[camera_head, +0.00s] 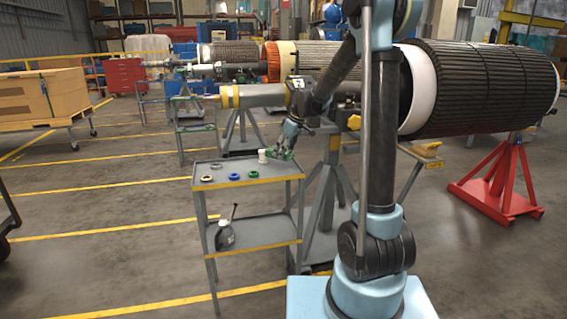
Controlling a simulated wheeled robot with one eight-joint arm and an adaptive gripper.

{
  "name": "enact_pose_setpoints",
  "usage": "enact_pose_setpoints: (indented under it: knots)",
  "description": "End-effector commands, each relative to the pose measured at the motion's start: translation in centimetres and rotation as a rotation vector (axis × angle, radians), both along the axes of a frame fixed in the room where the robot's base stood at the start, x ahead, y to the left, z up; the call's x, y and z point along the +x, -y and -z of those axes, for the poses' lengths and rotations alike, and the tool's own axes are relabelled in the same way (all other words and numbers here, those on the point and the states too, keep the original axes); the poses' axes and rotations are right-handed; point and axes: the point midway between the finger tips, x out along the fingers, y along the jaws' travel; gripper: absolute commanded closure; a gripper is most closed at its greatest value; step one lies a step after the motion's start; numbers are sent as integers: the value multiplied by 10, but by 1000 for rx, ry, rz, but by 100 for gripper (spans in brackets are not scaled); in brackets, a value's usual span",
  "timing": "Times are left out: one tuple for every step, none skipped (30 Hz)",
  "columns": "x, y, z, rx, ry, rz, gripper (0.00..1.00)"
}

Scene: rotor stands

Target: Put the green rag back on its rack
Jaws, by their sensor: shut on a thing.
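My gripper (280,148) is at the right back corner of the grey cart's top. It is shut on a green thing, which looks like the green rag (287,156). The rag is small here and partly covered by the fingers. I cannot tell whether it touches the cart top. A white cylinder (263,156) stands just left of the gripper. I cannot make out with certainty which thing is the rag's rack.
The grey cart (230,187) bears a green ring (253,174), a blue ring (235,177) and two darker rings on its top. A large rotor (480,85) rests on a red stand (508,178) at the right. Open floor lies left of the cart.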

Motion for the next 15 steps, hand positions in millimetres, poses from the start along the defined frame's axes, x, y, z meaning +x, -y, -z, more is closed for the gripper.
enact_pose_setpoints:
  knots:
    - [0, 0, 3, 0, 0, 0, 70]
    - [0, 0, 4, 0, 0, 0, 70]
    - [0, 0, 8, 0, 0, 0, 70]
    - [1, 0, 11, 0, 0, 0, 70]
    - [1, 0, 14, 0, 0, 0, 70]
    - [0, 0, 20, 0, 0, 0, 70]
    - [0, 0, 24, 0, 0, 0, 70]
    - [1, 0, 28, 0, 0, 0, 70]
    - [1, 0, 33, 0, 0, 0, 70]
    - [1, 0, 36, 0, 0, 0, 70]
    - [1, 0, 39, 0, 0, 0, 70]
    - [0, 0, 42, 0, 0, 0, 70]
    - [0, 0, 43, 0, 0, 0, 70]
    - [0, 0, 44, 0, 0, 0, 70]
    - [0, 0, 45, 0, 0, 0, 70]
